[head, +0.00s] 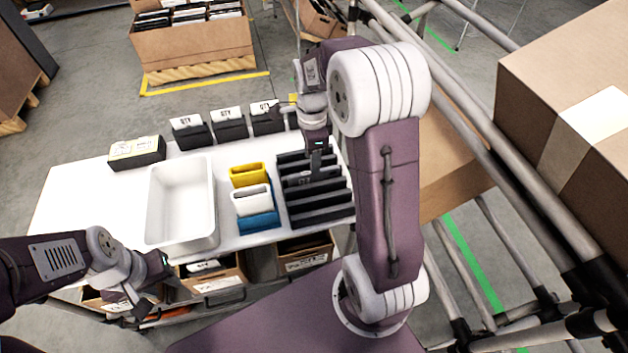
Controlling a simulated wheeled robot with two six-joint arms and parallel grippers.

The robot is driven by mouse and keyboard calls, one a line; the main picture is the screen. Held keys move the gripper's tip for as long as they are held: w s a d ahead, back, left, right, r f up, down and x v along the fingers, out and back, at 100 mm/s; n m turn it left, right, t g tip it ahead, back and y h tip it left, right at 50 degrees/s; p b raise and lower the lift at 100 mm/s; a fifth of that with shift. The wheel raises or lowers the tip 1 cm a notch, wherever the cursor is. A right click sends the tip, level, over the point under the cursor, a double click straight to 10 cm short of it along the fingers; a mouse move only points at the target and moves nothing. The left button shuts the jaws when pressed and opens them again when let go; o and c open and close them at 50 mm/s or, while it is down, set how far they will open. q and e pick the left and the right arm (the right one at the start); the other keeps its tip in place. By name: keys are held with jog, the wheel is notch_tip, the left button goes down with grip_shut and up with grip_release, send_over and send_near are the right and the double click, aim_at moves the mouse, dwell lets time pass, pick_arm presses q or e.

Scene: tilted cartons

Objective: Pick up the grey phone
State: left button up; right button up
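I cannot clearly make out a grey phone. A black slotted rack (335,211) stands at the right end of the white table, and dark flat items in its slots are too small to tell apart. My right gripper (316,172) points down over the back half of this rack. Its fingers look close together against the dark slots, and I cannot tell whether they hold anything. My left gripper (156,296) hangs in front of the table's front edge, left of centre, with its fingers apart and nothing seen between them.
A white tub (152,205) stands left on the table (75,190). Yellow (248,175), white (251,199) and blue (259,223) holders stand beside the rack. Black boxes (229,125) line the back edge. Cartons (218,283) sit below the front edge. A metal pipe frame (490,130) runs along the right.

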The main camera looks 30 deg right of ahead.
aim_at(314, 179)
notch_tip(314, 179, down, 6)
jog(key=shift+w+d+f+b, duration=0.1)
jog(key=shift+w+b, duration=0.05)
jog(key=shift+b, duration=0.75)
grip_shut()
